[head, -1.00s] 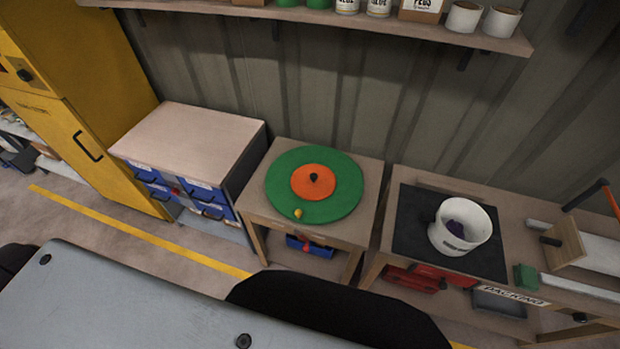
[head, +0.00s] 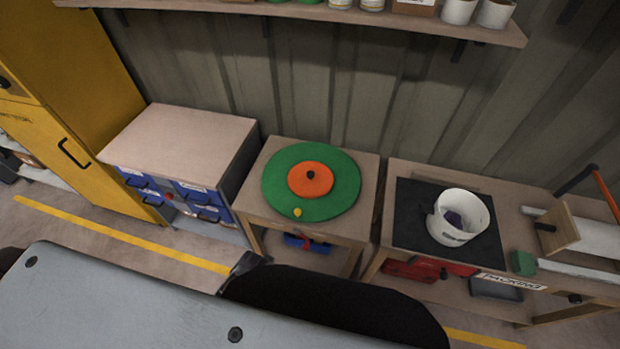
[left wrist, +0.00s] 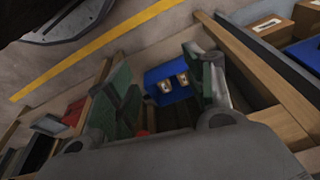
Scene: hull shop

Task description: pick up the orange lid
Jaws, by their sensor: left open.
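A small yellow knob or ball (head: 297,212) sits near the front edge of the green disc. My left gripper (left wrist: 160,68) is open and empty in the left wrist view, pointing down at the floor and a blue bin. The lid does not show in that view. My right gripper is not in view.
A blue bin (left wrist: 165,88) is below the small table. A drawer cabinet (head: 180,138) stands left of it. A bench to the right holds a white bucket (head: 462,202) on a black mat (head: 412,212). A shelf (head: 390,22) overhangs behind.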

